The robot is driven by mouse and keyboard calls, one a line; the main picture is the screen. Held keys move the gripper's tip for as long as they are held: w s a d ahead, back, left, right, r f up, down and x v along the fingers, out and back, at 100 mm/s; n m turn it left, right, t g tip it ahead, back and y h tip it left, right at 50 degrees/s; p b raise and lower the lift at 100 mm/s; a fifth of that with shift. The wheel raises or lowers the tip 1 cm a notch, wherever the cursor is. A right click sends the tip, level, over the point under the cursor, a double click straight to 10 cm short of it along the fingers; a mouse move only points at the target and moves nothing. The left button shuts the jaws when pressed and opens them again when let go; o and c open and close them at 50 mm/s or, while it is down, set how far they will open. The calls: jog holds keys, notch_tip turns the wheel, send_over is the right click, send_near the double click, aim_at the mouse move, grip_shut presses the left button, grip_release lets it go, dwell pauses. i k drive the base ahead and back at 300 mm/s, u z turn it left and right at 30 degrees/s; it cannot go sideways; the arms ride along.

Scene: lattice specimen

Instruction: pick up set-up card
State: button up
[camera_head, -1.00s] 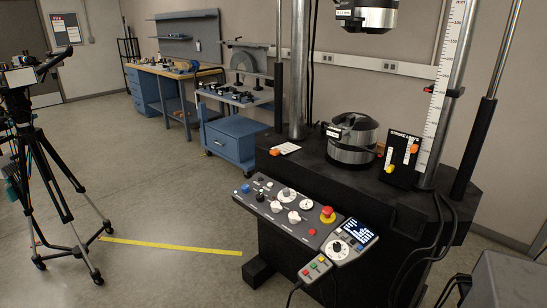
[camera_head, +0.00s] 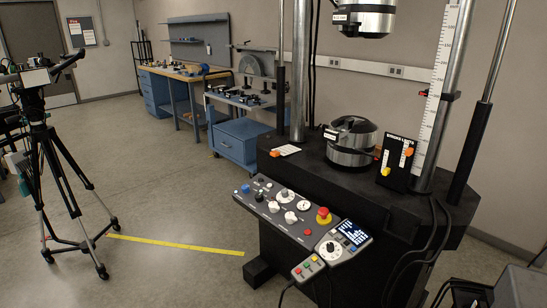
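A small white card (camera_head: 288,150) with an orange piece at its left end lies flat on the black top of the test machine (camera_head: 308,170), left of the lower round metal grip. I take it to be the set-up card, but its print is too small to read. My gripper is not in view, and nothing touches the card.
The lower metal grip (camera_head: 351,145) stands right of the card, with the upper grip (camera_head: 363,18) above it. A stroke limits plate (camera_head: 397,160) stands further right. The control panel (camera_head: 288,212) juts out in front.

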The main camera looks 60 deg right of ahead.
aim_at(288, 149)
jog(key=z, duration=0.1)
jog(key=i, duration=0.95)
jog(key=u, duration=0.05)
